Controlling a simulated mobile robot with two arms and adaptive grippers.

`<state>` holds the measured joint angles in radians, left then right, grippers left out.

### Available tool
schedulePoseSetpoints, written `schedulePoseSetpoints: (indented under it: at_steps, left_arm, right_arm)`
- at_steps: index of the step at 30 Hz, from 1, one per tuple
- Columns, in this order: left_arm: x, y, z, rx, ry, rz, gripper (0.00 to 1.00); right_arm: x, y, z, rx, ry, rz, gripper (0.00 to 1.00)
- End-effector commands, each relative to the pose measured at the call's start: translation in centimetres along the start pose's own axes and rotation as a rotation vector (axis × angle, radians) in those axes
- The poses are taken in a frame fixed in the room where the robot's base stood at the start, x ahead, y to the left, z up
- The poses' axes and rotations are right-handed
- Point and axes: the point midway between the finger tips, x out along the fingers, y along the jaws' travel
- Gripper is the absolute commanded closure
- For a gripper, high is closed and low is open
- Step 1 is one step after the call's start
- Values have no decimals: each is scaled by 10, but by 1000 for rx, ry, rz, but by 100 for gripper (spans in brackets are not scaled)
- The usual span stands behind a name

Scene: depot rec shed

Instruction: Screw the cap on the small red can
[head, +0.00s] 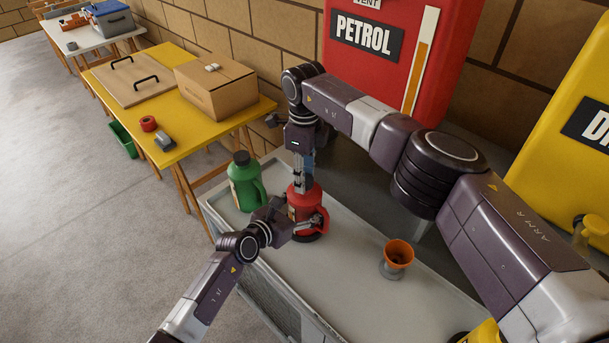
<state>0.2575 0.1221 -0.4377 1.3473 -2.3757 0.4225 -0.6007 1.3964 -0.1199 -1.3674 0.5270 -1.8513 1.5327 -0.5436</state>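The small red can (307,202) stands upright on the grey bench top, with its red handle on the right. My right gripper (301,184) points straight down from above, its fingers at the can's neck. No cap can be made out; the fingers hide the can's top. My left gripper (303,224) comes in from the left at the can's body, its fingers against or just in front of it. How far either gripper is closed is too small to tell.
A green can (243,184) with a dark cap stands left of the red can. An orange funnel (398,254) stands to the right on the bench (330,285). The red PETROL tank (395,60) rises behind. A yellow table (205,130) with a cardboard box (215,88) is at the left.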

Motion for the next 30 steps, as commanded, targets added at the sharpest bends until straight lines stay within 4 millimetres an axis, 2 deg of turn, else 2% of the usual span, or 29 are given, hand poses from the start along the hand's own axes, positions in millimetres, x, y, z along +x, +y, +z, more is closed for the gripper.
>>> schedulePoseSetpoints:
  at_steps: [1,4,10,11,16,25,30]
  left_arm:
    - [0,0,-1,-1,2,-1,100]
    - [0,0,-1,-1,2,-1,100]
    - [0,0,-1,-1,2,-1,100]
    - [0,0,-1,-1,2,-1,100]
    - [0,0,-1,-1,2,-1,100]
    - [0,0,-1,-1,2,-1,100]
    - [0,0,-1,-1,2,-1,100]
  right_arm:
    - [0,0,0,0,0,0,85]
    - [0,0,0,0,0,0,96]
    - [0,0,0,4,0,1,96]
    - [0,0,0,4,0,1,65]
    - [0,0,0,4,0,1,47]
    - [-2,0,0,4,0,0,47]
    - [-21,-1,1,4,-2,-2,47]
